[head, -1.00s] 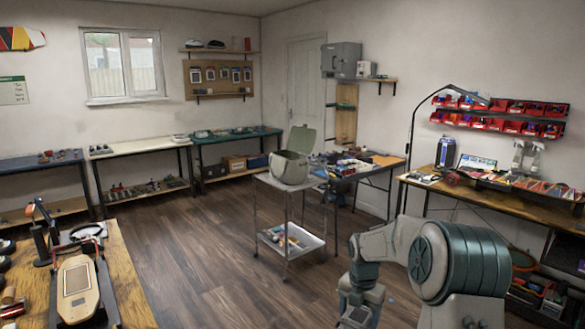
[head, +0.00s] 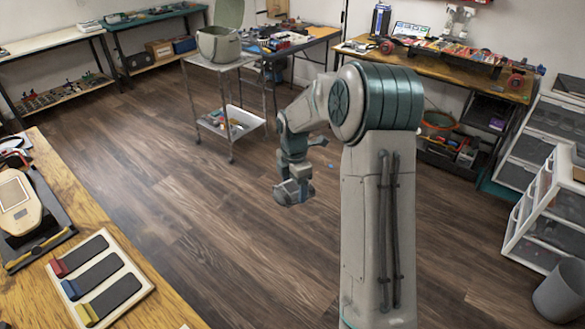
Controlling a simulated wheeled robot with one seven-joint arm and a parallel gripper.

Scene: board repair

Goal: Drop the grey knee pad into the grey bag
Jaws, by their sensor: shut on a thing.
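The grey bag (head: 218,46) stands upright on the top of a wheeled metal trolley (head: 212,66) in the upper left middle of the head view. Its greenish lid (head: 229,13) is raised behind its opening. My gripper (head: 293,188) hangs low over the open floor, in front and to the right of the trolley, well apart from the bag. It is shut on a small grey thing that looks like the grey knee pad (head: 290,194). The pad is small in view and partly hidden by the gripper, and the fingertips are hard to make out.
A wooden bench (head: 150,285) with a board and three colour-ended strips is at the lower left. A cluttered workbench (head: 455,68) stands at the back right. White drawer units (head: 545,205) and a grey bin (head: 562,290) are at the right.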

